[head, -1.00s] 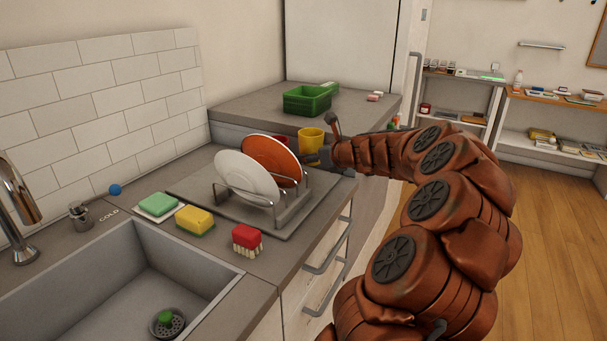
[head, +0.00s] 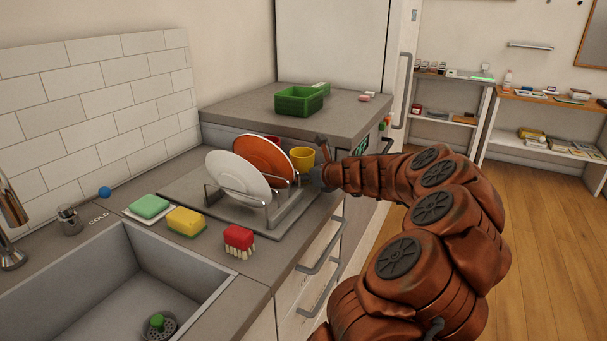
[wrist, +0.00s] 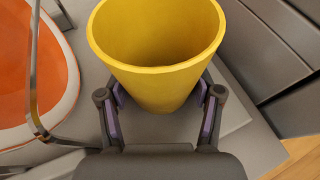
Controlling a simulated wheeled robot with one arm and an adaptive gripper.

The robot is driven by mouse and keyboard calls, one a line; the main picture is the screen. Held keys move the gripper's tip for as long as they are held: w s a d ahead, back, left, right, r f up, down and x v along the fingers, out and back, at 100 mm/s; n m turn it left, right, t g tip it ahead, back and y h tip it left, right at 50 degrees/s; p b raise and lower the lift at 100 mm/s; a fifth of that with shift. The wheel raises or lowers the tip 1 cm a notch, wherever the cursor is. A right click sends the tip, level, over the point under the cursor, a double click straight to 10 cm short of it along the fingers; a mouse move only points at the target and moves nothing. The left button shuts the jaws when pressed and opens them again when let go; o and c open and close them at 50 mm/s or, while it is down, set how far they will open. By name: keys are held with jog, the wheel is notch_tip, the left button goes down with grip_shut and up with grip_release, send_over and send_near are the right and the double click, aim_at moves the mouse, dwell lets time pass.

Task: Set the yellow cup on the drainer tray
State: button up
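The yellow cup (head: 302,158) is upright at the right end of the drainer tray (head: 287,222), beside the orange plate. In the wrist view the cup (wrist: 155,60) stands between my gripper's two fingers. My gripper (head: 315,172) is shut on the cup, with the finger pads (wrist: 160,105) against its sides. The cup is over the grey tray surface, close to its right edge. Whether its base touches the tray cannot be told.
A white plate (head: 228,176) and an orange plate (head: 262,152) stand in the wire rack beside the cup. A raised counter with a green basket (head: 298,101) is behind. A red brush (head: 239,240), yellow sponge (head: 186,221) and green sponge (head: 149,205) lie in front of the tray.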

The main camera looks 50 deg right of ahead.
jog(key=shift+o, duration=0.4)
jog(key=shift+r, duration=0.1)
jog(key=shift+s+r, duration=0.15)
jog(key=shift+s, duration=0.05)
jog(key=v, duration=1.1)
jog(key=shift+s+a+r, duration=0.1)
jog(key=shift+s+a, duration=0.05)
jog(key=shift+s, duration=0.1)
dwell(0.4)
